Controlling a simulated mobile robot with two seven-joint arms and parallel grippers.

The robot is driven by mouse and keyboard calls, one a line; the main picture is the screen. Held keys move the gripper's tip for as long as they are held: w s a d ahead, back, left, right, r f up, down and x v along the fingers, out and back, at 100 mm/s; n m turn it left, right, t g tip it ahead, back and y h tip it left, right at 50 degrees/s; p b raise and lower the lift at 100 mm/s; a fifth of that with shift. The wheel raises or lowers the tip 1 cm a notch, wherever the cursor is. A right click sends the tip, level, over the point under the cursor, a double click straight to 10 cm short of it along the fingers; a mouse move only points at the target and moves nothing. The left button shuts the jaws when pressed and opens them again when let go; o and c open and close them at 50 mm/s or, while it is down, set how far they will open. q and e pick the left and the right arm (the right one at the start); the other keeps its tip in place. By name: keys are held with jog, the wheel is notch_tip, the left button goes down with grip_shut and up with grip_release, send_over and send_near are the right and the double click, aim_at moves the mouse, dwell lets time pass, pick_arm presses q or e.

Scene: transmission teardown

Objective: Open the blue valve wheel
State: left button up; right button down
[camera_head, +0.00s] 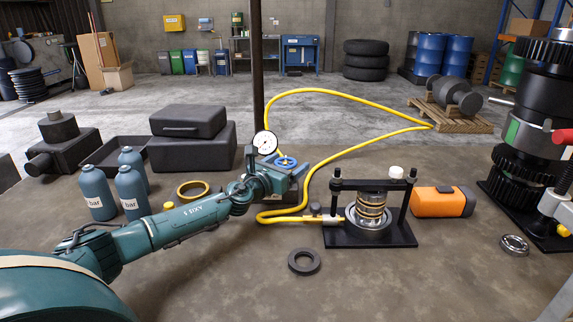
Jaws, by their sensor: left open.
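The blue valve wheel (286,162) sits on top of a blue-grey valve block near the middle of the head view, beside a round white gauge (265,142). My left gripper (268,174) is at the near left side of the valve, close to the wheel. It is open, but its fingers partly blend with the valve body, and I cannot tell whether they touch the wheel. The lower part of the valve is partly hidden by the gripper. My right gripper does not show.
A yellow hose (345,94) loops behind the valve. A black press frame (372,240) stands right of it, with an orange case (441,201) beyond.

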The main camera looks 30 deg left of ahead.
pick_arm(q)
jog(key=c, duration=1)
jog(key=shift+r+n+y+p, duration=0.2)
jog(key=shift+n+y+p, duration=0.4)
jog(key=shift+y+p, duration=0.3)
jog(key=shift+n+y+p, duration=0.6)
jog(key=shift+n+y, duration=0.1)
jog(key=shift+y, duration=0.4)
jog(key=n+g+y, duration=0.1)
jog(key=n+y, duration=0.1)
jog(key=y, duration=0.1)
jog(key=n+g+y, duration=0.2)
jog(key=y, duration=0.1)
jog(key=shift+f, duration=0.2)
jog(key=shift+a+n+g+y, duration=0.1)
jog(key=shift+n+g+y, duration=1.7)
jog(key=shift+y, duration=0.4)
jog(key=shift+s+n, duration=0.1)
jog(key=shift+n, duration=0.2)
jog(key=shift+r, duration=0.1)
jog(key=o, duration=1)
